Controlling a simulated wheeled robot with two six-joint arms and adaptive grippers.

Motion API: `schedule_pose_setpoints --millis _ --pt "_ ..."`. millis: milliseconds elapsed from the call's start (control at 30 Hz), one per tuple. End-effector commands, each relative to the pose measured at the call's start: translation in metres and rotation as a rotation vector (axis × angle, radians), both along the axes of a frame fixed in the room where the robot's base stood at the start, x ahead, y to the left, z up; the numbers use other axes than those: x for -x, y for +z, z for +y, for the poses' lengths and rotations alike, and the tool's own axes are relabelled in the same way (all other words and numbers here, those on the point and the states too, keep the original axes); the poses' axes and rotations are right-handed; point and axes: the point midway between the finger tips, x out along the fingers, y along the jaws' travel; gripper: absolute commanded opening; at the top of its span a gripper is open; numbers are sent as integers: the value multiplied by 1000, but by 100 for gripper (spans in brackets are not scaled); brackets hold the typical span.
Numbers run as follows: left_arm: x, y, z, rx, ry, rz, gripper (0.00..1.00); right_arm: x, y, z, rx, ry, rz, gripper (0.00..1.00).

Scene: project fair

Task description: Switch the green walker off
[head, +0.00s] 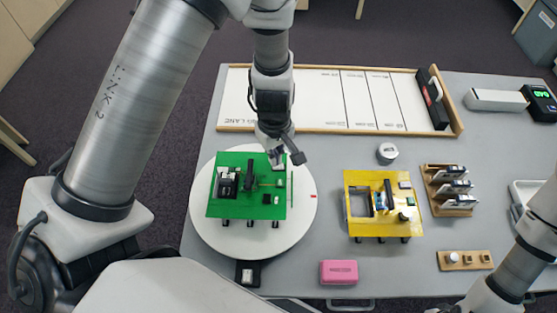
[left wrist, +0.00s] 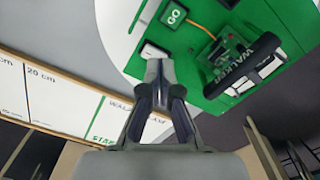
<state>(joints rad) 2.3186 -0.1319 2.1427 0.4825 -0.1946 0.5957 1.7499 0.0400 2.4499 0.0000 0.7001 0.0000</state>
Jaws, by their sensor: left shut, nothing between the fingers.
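The green walker (head: 248,212), a green board with small parts on top and dark feet, stands on a white round turntable (head: 302,222) at the left of the table. My left gripper (head: 285,158) is shut and empty at the walker's far right corner. In the left wrist view its closed fingertips (left wrist: 158,68) are right by a white switch (left wrist: 153,51) on the green board (left wrist: 196,84); I cannot tell whether they touch. The fingertips hide part of the switch. My right gripper is out of view.
A yellow walker (head: 356,226) stands to the right, with a rack of cards (head: 450,190) beyond it. A wood-edged lane board (head: 310,105) lies at the back. A pink box (head: 339,272) and a black box (head: 248,273) lie at the front.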

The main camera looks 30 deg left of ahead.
Motion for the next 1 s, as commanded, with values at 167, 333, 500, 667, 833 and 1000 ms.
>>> schedule_pose_setpoints --millis 167,333,500,667,833,1000 --pt "0 23 0 0 0 -1 0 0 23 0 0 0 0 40" --pt "0 39 0 0 0 -1 0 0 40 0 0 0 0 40" --pt "-1 53 0 0 0 -1 0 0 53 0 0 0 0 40" --pt "-1 52 0 0 0 -1 0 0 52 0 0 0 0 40" --pt "0 51 0 0 0 -1 0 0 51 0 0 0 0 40" --pt "0 51 0 0 0 -1 0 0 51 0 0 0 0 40"
